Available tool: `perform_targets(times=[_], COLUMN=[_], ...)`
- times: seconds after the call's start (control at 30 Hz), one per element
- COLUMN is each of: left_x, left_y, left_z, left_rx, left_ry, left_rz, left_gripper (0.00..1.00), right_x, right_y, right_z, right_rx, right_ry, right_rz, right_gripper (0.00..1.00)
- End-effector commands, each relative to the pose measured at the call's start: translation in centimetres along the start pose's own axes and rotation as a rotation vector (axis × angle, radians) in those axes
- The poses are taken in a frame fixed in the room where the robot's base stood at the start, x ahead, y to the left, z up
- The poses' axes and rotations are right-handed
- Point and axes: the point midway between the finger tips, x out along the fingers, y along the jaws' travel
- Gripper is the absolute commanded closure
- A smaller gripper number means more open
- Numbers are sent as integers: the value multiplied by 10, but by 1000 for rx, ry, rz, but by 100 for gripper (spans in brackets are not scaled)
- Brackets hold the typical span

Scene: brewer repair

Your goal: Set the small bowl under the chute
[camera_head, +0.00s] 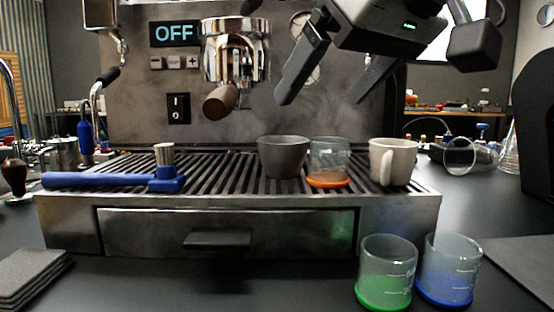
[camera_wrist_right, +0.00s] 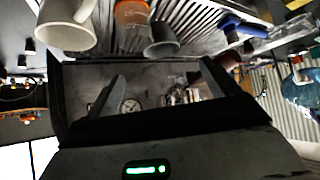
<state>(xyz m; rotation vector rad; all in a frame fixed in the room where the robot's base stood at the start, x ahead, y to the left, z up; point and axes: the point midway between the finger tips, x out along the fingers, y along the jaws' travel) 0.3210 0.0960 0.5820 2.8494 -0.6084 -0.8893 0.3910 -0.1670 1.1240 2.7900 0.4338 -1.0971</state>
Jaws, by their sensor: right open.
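The small bowl is most likely the dark grey, tapered vessel (camera_head: 283,157) standing upright on the slatted drip tray (camera_head: 225,165). It also shows in the right wrist view (camera_wrist_right: 161,42). My right gripper (camera_head: 320,98) is open and empty, above the tray and above the grey vessel and the orange-based glass beaker, touching neither. Its two fingers also show in the right wrist view. The chrome group head with a brown-handled portafilter (camera_head: 235,55) hangs to the left of my gripper. I cannot tell which part is the chute. My left gripper is out of view.
An orange-based beaker (camera_head: 328,162) and a white mug (camera_head: 391,161) stand right of the bowl. A blue brush (camera_head: 115,179) lies on the tray's left. Green (camera_head: 385,272) and blue (camera_head: 449,270) beakers stand in front. The tray between brush and bowl is clear.

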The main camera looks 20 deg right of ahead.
Motion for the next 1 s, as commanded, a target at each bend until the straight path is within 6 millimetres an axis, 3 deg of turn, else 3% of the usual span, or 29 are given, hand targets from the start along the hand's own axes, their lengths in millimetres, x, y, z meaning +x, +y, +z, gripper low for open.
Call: perform_targets(times=[0.1,0.3,0.53,0.8,1.0], left_x=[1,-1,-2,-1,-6], left_y=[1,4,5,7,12], left_z=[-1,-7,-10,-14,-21], left_rx=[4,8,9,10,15], left_ry=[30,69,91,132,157], left_rz=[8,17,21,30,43], left_gripper=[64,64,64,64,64], right_x=[30,64,80,119,127], right_y=[0,0,0,0,0], right_z=[3,1,1,1,0], right_rx=[-1,-1,-1,-1,-1], right_ry=[-4,-1,-1,-1,0], right_rz=[1,0,1,1,0], right_gripper=[12,12,12,12,12])
